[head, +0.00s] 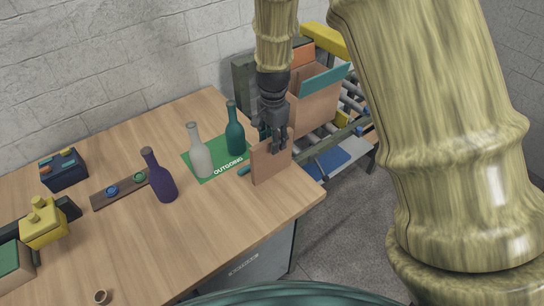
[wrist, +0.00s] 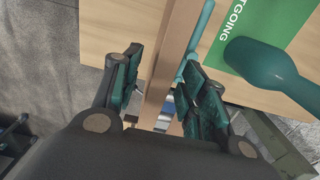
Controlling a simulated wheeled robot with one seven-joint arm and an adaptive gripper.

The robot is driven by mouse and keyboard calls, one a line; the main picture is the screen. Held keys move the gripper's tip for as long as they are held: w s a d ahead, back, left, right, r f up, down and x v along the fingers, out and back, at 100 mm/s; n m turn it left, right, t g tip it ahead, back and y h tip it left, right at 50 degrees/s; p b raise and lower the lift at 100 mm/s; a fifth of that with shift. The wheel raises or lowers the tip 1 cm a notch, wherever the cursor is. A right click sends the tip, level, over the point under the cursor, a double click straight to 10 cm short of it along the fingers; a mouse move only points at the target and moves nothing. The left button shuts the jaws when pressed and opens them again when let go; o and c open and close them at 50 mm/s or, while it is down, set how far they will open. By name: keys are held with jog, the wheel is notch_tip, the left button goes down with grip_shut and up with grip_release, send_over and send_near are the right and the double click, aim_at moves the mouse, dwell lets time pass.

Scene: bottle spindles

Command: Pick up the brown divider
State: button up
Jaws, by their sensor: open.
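The brown divider (head: 271,163) is a thin flat panel standing upright near the right edge of the table, beside the green mat. My gripper (head: 275,143) is above it, pointing down, with its fingers at the panel's upper edge. In the wrist view the divider (wrist: 171,62) is seen edge-on as a brown strip running between the two dark fingers of my gripper (wrist: 166,82). The fingers are open, one on each side of the strip. A gap shows on the left; I cannot tell whether the right finger touches. The fingers hide part of the divider.
A green OUTGOING mat (head: 207,173) bears a white bottle (head: 201,157) and a teal bottle (head: 235,135), close left of the divider. A purple bottle (head: 160,180) stands further left. An open cardboard box (head: 316,103) is behind, by a roller conveyor. The table's front middle is clear.

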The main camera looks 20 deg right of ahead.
aim_at(272, 158)
jog(key=shift+a+f+p, duration=0.15)
jog(key=shift+f+p, duration=0.55)
jog(key=shift+f, duration=1.5)
grip_shut()
